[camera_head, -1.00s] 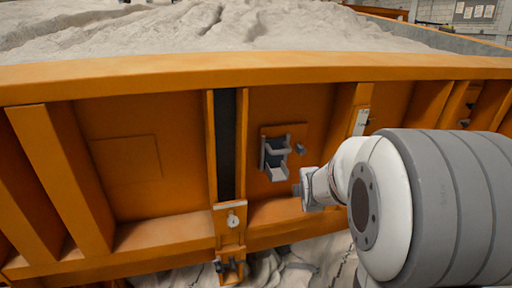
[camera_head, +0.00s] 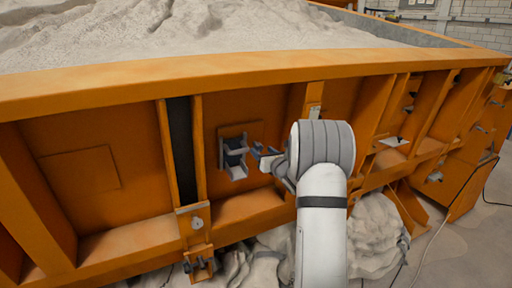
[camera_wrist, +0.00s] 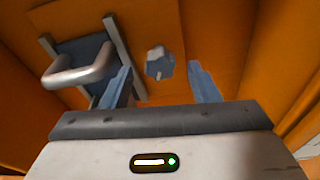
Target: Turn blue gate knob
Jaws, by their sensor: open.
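The blue gate knob (camera_wrist: 159,62) is a small blue-grey faceted piece on the orange panel, shown in the wrist view. It lies ahead of my gripper (camera_wrist: 161,80), between the lines of its two blue fingers. The fingers are open and spread to either side of the knob, with visible space between them and it. In the head view, my gripper (camera_head: 266,155) is close to the panel, just right of the gate; knob and fingertips are hard to tell apart there. The small gate (camera_head: 234,155) has a dark blue plate and grey brackets.
In the wrist view, a grey U-shaped handle (camera_wrist: 82,68) on the gate stands out close beside the left finger. Orange ribs (camera_head: 202,150) flank the panel. The sandbed's orange rim (camera_head: 200,80) overhangs above, and a latch (camera_head: 197,224) sits lower left.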

